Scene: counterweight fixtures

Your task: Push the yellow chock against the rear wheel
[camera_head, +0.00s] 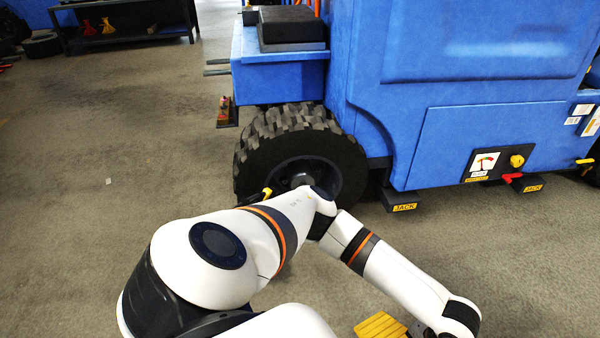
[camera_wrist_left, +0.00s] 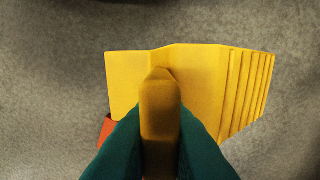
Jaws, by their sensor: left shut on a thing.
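The yellow chock (camera_head: 380,326) is on the floor at the bottom edge of the head view, partly cut off. In the left wrist view the chock (camera_wrist_left: 215,85) shows a ridged sloping face on the right and an upright handle in the middle. My left gripper (camera_wrist_left: 160,118) has its teal fingers shut on that handle. In the head view the gripper is mostly out of frame, below my white arm. A large black wheel (camera_head: 262,160) stands under the blue vehicle, well apart from the chock; my arm hides its lower part. I cannot tell whether it is the rear one.
The blue vehicle (camera_head: 465,140) fills the upper right. Black jack pads (camera_head: 400,201) stick out under its side, near a gauge panel (camera_head: 485,162). Another tire shows at the right edge. A dark shelf (camera_head: 125,40) stands at the back left.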

